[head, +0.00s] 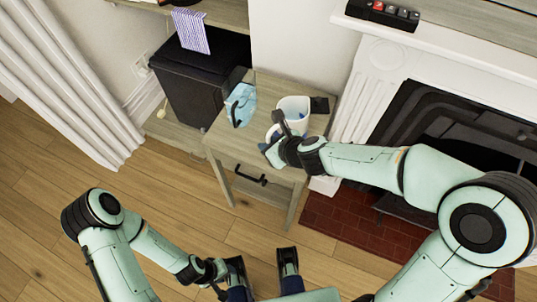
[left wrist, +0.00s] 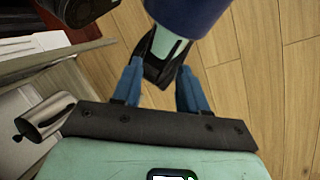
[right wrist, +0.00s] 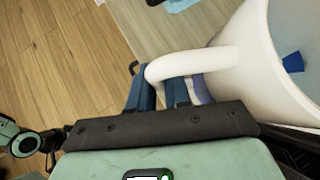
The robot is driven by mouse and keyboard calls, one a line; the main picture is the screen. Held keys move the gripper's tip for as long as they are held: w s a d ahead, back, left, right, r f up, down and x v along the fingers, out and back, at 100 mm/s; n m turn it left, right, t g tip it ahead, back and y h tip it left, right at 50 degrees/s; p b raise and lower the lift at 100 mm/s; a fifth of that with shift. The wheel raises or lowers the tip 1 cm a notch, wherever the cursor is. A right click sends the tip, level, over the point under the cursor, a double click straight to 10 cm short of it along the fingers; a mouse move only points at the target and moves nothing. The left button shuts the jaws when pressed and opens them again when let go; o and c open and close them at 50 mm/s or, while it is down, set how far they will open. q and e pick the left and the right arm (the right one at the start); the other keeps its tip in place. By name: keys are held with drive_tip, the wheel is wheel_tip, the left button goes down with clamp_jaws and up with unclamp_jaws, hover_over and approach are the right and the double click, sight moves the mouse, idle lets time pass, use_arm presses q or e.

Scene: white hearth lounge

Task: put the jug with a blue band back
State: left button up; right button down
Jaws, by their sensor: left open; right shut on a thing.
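The white jug (head: 293,106) is at the small wooden side table (head: 225,140), over its right part. I cannot tell if its base touches the top. In the right wrist view the white jug (right wrist: 262,85) shows its curved handle and wide mouth, with a bit of blue-violet on its wall behind the handle. Most of the band is hidden. My right gripper (head: 273,143) is shut on the jug's handle; its blue fingers also show in the right wrist view (right wrist: 158,92). My left gripper (left wrist: 160,82) is open and empty, low above the floor.
A light blue object (head: 240,104) stands on the table's left part, close to the jug. A dark flat square (head: 319,105) lies at the back right. A black box-like unit (head: 190,85) is left of the table; the white fireplace (head: 375,75) is to the right.

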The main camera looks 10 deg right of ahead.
wheel_tip(320, 180, down, 4)
drive_tip(key=b, duration=0.4)
drive_tip(key=shift+f, duration=0.1)
use_arm(q)
drive_tip(key=shift+t, duration=0.7)
drive_tip(key=w+f, duration=0.2)
drive_tip(key=w+a+f, duration=0.1)
drive_tip(key=f, duration=0.1)
drive_tip(key=shift+w+a, duration=0.2)
drive_tip(key=shift+w, duration=0.2)
drive_tip(key=shift+f, duration=0.15)
use_arm(e)
drive_tip(key=c, duration=1.1)
unclamp_jaws()
drive_tip(key=shift+f, duration=0.1)
use_arm(q)
drive_tip(key=shift+w+a+f+y, duration=0.1)
drive_tip(key=shift+w+y, duration=0.05)
drive_tip(key=shift+y, duration=0.15)
